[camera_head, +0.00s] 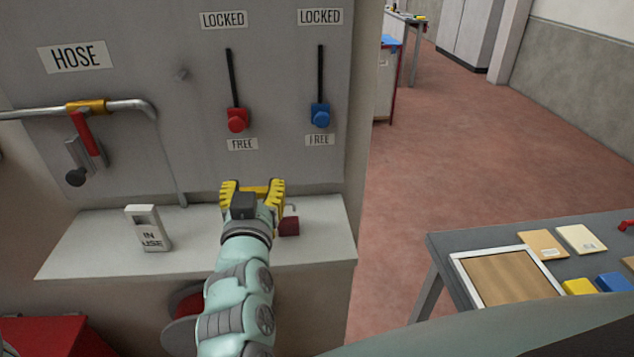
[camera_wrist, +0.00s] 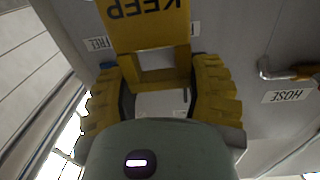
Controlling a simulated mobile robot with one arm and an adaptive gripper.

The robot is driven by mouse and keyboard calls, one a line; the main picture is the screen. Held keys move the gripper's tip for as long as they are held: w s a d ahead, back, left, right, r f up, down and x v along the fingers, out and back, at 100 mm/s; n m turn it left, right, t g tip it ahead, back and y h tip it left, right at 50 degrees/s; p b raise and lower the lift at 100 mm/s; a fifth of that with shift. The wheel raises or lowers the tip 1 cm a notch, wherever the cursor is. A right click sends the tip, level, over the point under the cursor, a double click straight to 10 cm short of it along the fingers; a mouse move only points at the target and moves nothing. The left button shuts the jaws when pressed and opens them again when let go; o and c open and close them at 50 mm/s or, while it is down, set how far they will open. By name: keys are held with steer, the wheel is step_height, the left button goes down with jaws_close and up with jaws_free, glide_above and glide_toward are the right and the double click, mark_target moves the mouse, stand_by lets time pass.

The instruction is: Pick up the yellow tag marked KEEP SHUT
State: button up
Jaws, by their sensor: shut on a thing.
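The yellow tag (camera_wrist: 145,35) shows upside down in the wrist view, with the word KEEP readable and the rest of its marking out of view. It has a rectangular opening in its lower part. My gripper (camera_wrist: 160,85) is shut on the tag, with a yellow ribbed finger on each side of it. In the head view my gripper (camera_head: 252,186) is above the pale ledge in front of the grey panel, and only a strip of the tag (camera_head: 259,189) shows between the fingers.
A dark red padlock (camera_head: 289,226) and a white IN USE tag (camera_head: 148,228) are on the ledge (camera_head: 90,247). Red (camera_head: 237,120) and blue (camera_head: 320,116) lever knobs are on the panel above. A grey table (camera_head: 455,246) with a framed board stands at right.

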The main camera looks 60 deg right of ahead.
steer(key=s+d+p, duration=0.1)
steer(key=s+d, duration=0.1)
steer(key=s, duration=0.5)
steer(key=shift+s+d+r, duration=0.15)
steer(key=shift+d+r, duration=0.15)
steer(key=shift+r, duration=0.05)
